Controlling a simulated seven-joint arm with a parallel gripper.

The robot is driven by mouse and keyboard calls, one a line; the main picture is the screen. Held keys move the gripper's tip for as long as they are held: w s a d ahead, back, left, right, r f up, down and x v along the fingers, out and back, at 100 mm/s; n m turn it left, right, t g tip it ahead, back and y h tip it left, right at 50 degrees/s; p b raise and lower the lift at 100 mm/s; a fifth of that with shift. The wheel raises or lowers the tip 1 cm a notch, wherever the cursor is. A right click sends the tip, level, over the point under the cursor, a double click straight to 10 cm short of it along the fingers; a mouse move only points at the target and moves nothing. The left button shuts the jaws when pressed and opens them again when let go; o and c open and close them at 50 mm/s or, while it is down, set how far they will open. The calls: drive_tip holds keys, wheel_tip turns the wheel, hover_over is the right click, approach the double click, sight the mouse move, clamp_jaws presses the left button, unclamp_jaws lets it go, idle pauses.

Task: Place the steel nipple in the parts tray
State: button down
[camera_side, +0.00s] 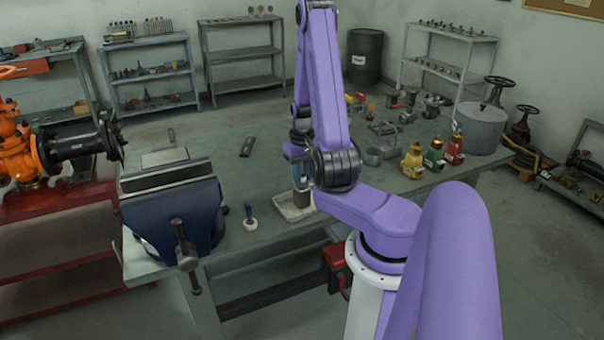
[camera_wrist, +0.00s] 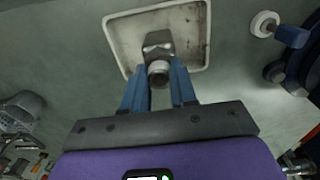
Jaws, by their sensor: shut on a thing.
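The steel nipple (camera_wrist: 159,70) is a short grey metal piece with a round open end. It sits between the blue fingertips of my gripper (camera_wrist: 158,78), which is shut on it. A blocky grey metal part (camera_wrist: 158,43) shows just beyond the round end; I cannot tell if it belongs to the nipple. The shallow off-white parts tray (camera_wrist: 127,38) lies beneath. In the side view the tray (camera_side: 288,212) is on the bench under my gripper (camera_side: 301,180), which is partly hidden by my arm. I cannot tell whether the nipple touches the tray floor.
A blue vise (camera_side: 172,205) stands left of the tray, with a small blue-handled tool (camera_side: 249,217) between them. The bench behind the tray is mostly clear.

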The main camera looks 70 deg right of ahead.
drive_tip(key=shift+f, duration=0.1)
drive_tip(key=c, duration=0.9)
unclamp_jaws()
wheel_tip(320, 180, up, 12)
drive_tip(key=f, duration=0.1)
drive_tip(key=w+a+r+n, duration=0.25)
drive_tip(key=a+n, duration=0.25)
drive_tip(key=a, duration=0.5)
drive_tip(key=w+a+r+n, duration=0.1)
drive_tip(key=w+a+n, duration=0.3)
drive_tip(key=a, duration=0.6)
drive_tip(key=s+a+n, duration=0.5)
drive_tip(key=s+a, duration=0.1)
drive_tip(key=s, duration=0.3)
drive_tip(key=s+a+n, duration=0.6)
drive_tip(key=s, duration=0.3)
drive_tip(key=shift+a+r, duration=0.2)
